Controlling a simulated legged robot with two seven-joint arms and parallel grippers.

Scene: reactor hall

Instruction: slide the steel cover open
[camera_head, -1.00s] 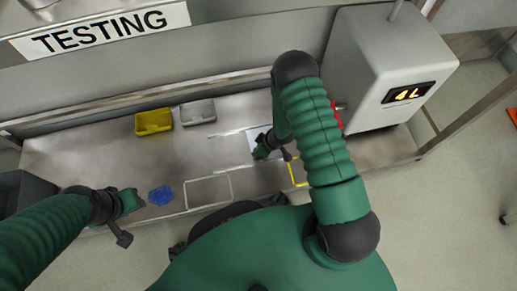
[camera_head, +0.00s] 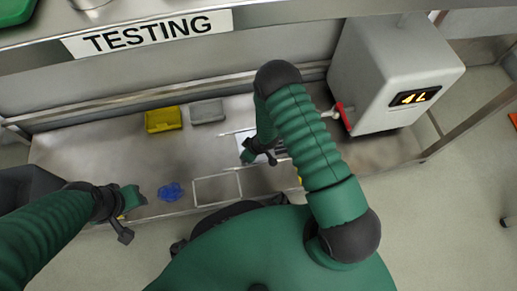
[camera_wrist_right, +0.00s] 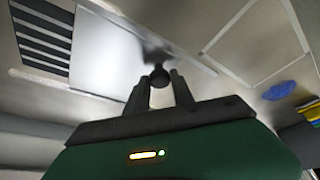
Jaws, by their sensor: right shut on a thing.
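The steel cover (camera_wrist_right: 105,60) is a bright flat plate in the bench top. It shows in the right wrist view and, partly hidden by my right arm, in the head view (camera_head: 246,138). Dark slots (camera_wrist_right: 42,35) lie uncovered beside it. My right gripper (camera_wrist_right: 160,82) is shut on the cover's dark round knob (camera_wrist_right: 159,77), which sits between its fingertips. My left gripper (camera_head: 134,200) hangs over the front left of the bench, apart from the cover; its fingers are too small to read.
A blue object (camera_head: 170,191) lies between my left gripper and a pale rectangular outline (camera_head: 217,189). A yellow bin (camera_head: 163,119) and a grey bin (camera_head: 207,111) stand behind. A grey machine (camera_head: 392,75) with a red-collared part (camera_head: 340,109) stands at right.

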